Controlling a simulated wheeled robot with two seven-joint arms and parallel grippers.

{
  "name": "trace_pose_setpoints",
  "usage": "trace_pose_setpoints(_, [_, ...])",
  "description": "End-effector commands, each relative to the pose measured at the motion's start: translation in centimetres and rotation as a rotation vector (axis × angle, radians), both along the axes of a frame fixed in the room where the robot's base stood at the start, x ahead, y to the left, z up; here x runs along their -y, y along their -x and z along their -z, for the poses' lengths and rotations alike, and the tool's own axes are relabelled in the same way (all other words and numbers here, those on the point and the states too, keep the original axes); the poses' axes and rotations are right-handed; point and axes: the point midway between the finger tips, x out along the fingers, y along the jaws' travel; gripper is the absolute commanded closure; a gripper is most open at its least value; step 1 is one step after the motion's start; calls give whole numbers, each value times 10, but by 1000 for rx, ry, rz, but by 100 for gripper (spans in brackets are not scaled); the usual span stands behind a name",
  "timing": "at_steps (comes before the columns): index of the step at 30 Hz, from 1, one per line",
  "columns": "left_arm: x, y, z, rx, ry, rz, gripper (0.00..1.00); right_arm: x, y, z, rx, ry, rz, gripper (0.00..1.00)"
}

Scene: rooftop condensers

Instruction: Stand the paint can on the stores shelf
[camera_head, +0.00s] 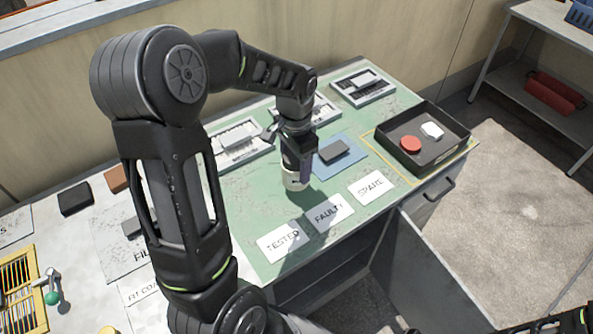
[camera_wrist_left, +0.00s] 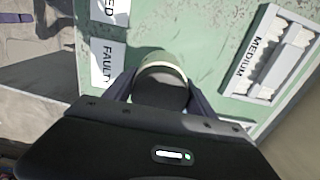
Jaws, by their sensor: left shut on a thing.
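My left gripper (camera_head: 297,172) points down over the green bench mat and is shut on a round can, which I take for the paint can (camera_head: 294,184). In the left wrist view the can (camera_wrist_left: 160,88) sits between both fingers, with a dark top and a pale rim. I cannot tell whether its base touches the mat. A grey shelf unit (camera_head: 535,108), with no label visible, stands far right. Part of my right arm's end shows at the bottom right corner; its fingers are not clear.
Cards marked TESTED (camera_head: 283,241), FAULTY (camera_head: 329,213) and SPARE (camera_head: 371,187) lie along the bench front. A black tray (camera_head: 440,160) holds a red and a white piece. A red box (camera_head: 555,92) occupies the lower shelf; a blue basket (camera_head: 582,15) stands on top.

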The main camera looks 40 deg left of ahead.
Motion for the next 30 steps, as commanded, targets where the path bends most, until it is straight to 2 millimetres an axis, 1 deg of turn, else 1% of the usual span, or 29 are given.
trace_pose_setpoints(4, [0, 0, 0, 1, -1, 0, 97, 0, 0, 0, 0, 0, 0, 64])
trace_pose_setpoints(6, [0, 0, 3, 0, 0, 0, 97, 0, 0, 0, 0, 0, 0, 64])
trace_pose_setpoints(8, [0, 0, 9, -1, 1, 0, 97, 0, 0, -1, 0, 0, 0, 64])
trace_pose_setpoints(12, [0, 0, 29, -2, -1, 0, 97, 0, 0, -2, 0, 0, 0, 64])
trace_pose_setpoints(15, [0, 0, 36, 0, -1, 0, 97, 0, 0, -2, 0, 0, 0, 64])
trace_pose_setpoints(23, [0, 0, 37, 1, -1, 0, 97, 0, 0, -1, 0, 0, 0, 64])
trace_pose_setpoints(26, [0, 0, 41, 1, -1, 0, 97, 0, 0, 1, 0, 0, 0, 64])
trace_pose_setpoints(27, [0, 0, 41, 0, 0, 0, 36, 0, 0, 2, 0, 0, 0, 64])
trace_pose_setpoints(30, [0, 0, 40, 0, 0, 0, 27, 0, 0, 1, 0, 0, 0, 64])
